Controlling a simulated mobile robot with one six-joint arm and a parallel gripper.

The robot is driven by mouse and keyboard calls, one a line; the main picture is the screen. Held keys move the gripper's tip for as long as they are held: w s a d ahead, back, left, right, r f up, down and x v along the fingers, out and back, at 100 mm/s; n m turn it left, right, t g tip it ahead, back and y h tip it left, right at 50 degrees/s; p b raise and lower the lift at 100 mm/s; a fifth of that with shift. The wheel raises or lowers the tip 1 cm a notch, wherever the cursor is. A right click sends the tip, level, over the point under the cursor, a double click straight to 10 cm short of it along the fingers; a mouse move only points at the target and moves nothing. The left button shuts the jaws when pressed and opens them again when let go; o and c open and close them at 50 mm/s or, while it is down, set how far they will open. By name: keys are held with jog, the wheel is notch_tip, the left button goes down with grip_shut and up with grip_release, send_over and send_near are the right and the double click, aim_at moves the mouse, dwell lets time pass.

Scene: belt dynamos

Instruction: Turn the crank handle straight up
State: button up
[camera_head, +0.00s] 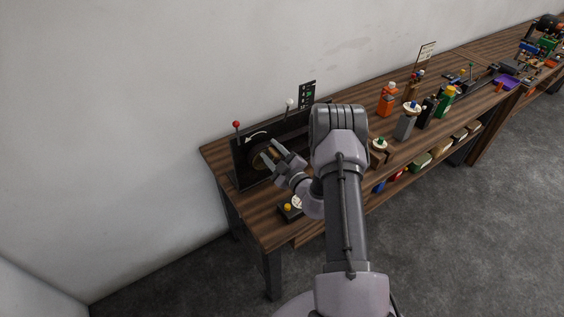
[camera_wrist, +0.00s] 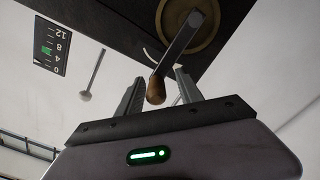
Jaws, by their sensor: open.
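The crank shows in the wrist view as a flat grey metal arm (camera_wrist: 182,42) running from a round brass-coloured hub (camera_wrist: 203,22) on a dark panel. Its wooden handle (camera_wrist: 156,90) points towards my gripper and lies between the two fingers. My gripper (camera_wrist: 160,77) is open, with a visible gap on at least the right side of the handle; whether the left finger touches it I cannot tell. In the head view my gripper (camera_head: 271,154) is in front of the dark panel (camera_head: 243,165) and hides most of the crank.
A red-knobbed rod (camera_head: 236,125) and a white-knobbed rod (camera_head: 290,103) stand at the panel. A gauge (camera_head: 307,94) is behind it. A small box with a yellow button (camera_head: 288,208) sits at the bench's front. Bottles, including an orange one (camera_head: 387,99), stand to the right.

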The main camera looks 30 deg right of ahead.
jog(key=s+b, duration=0.1)
jog(key=s, duration=1.5)
jog(key=shift+s, duration=0.4)
jog(key=shift+c, duration=0.2)
